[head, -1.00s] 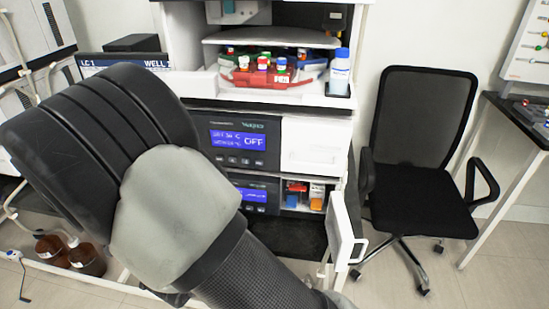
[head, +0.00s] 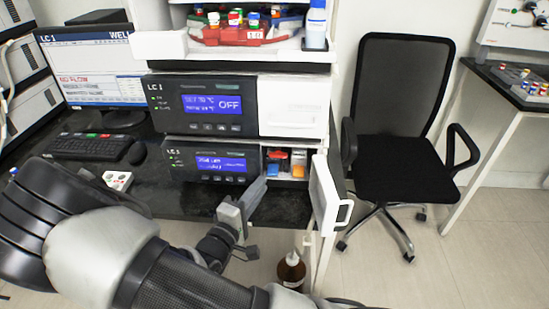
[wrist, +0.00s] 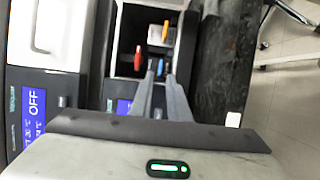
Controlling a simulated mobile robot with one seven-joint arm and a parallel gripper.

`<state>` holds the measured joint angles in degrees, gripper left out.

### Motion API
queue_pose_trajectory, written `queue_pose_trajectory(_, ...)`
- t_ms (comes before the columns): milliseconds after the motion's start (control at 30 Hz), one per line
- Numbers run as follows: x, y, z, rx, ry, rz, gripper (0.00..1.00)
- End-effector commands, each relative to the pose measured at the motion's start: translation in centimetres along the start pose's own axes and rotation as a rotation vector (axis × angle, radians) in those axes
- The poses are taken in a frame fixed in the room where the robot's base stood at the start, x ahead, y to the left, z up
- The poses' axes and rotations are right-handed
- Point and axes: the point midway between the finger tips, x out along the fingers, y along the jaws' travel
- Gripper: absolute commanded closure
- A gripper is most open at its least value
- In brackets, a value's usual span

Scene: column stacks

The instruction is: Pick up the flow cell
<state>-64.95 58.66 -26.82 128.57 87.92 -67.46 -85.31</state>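The open lower compartment (head: 298,178) holds small coloured parts. One is an orange-and-white piece (head: 299,164), and beside it are a blue piece (head: 273,168) and a red one. I cannot tell by label which is the flow cell. My gripper (head: 262,184) is at the compartment's front, left of the open door.
The white compartment door (head: 325,195) stands open to the right of my gripper. Instrument front panels (head: 215,160) are on the left. The black bench (head: 190,198) lies below. A brown bottle (head: 291,270) stands under the bench edge. An office chair (head: 400,130) is farther right.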

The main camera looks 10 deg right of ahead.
Motion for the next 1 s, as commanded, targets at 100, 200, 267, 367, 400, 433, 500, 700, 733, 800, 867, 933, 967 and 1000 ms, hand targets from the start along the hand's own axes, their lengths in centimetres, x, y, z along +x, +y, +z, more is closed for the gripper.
queue_pose_trajectory(100,0.7,0.0,0.0,0.001,-0.001,0.000,0.84)
queue_pose_trajectory(200,1.8,-0.1,0.0,0.001,-0.002,0.001,0.84)
queue_pose_trajectory(267,2.8,-0.1,0.1,0.001,-0.003,0.001,0.84)
queue_pose_trajectory(367,4.4,-0.2,0.1,0.001,-0.003,0.000,0.84)
queue_pose_trajectory(400,5.0,-0.2,0.1,0.002,-0.003,0.000,0.84)
queue_pose_trajectory(433,5.3,-0.1,0.1,0.001,-0.002,0.001,0.84)
queue_pose_trajectory(500,5.9,-0.1,0.0,0.002,-0.001,0.000,0.84)
queue_pose_trajectory(700,6.2,0.0,0.0,0.001,0.001,-0.001,0.84)
queue_pose_trajectory(733,6.2,0.0,0.0,0.001,0.001,-0.001,0.84)
queue_pose_trajectory(800,6.2,0.0,0.0,0.001,0.001,-0.001,0.88)
queue_pose_trajectory(867,6.2,0.0,0.0,0.001,0.001,-0.001,0.98)
queue_pose_trajectory(933,6.2,0.0,0.0,0.001,0.000,-0.001,1.00)
queue_pose_trajectory(967,6.2,0.0,0.0,0.001,0.000,-0.001,1.00)
queue_pose_trajectory(1000,6.2,0.0,0.0,0.001,0.000,-0.001,1.00)
